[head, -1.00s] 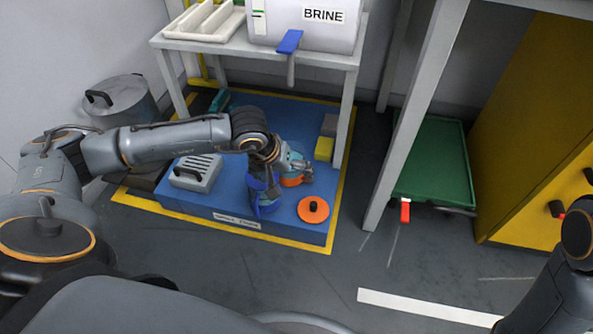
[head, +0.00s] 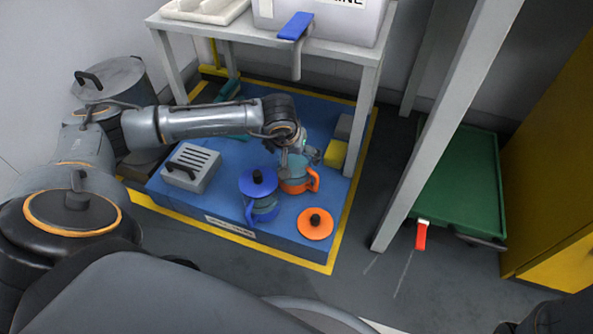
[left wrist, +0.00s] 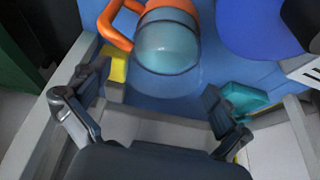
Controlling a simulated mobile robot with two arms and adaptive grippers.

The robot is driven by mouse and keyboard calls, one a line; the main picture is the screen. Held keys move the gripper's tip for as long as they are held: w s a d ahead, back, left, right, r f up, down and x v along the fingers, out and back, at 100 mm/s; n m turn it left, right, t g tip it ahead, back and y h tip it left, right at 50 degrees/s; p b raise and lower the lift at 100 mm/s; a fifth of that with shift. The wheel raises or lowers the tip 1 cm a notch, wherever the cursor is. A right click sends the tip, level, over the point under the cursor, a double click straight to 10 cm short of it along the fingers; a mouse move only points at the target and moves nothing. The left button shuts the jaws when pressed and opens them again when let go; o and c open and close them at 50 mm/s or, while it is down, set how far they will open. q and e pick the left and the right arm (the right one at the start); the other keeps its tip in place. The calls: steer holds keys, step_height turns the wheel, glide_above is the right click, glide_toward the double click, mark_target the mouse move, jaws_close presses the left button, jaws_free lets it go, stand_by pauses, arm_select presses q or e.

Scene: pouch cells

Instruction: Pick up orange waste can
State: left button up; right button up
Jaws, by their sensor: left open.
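The orange waste can (head: 297,180) has a clear teal body, an orange band and an orange handle. In the left wrist view the can (left wrist: 167,45) is at top centre, beyond the fingertips. My left gripper (head: 307,153) is just behind and above the can in the head view. Its fingers (left wrist: 150,112) are spread wide with nothing between them. The arm's wrist partly hides the can's back.
An orange lid (head: 315,224) lies in front. A yellow block (head: 336,154) is behind right, and a grey vented box (head: 190,167) is left. A table leg (head: 365,115) rises nearby.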

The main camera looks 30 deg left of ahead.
mark_target(296, 160)
arm_select(q)
steer(key=shift+b+x, duration=2.35)
steer(key=shift+x, duration=0.25)
steer(key=shift+w+a+f, duration=0.1)
steer(key=shift+a+f, duration=0.15)
steer(key=shift+f, duration=0.05)
steer(key=shift+r, duration=0.1)
steer(key=c, duration=1.4)
steer(key=shift+c, duration=0.6)
steer(key=shift+r, duration=0.15)
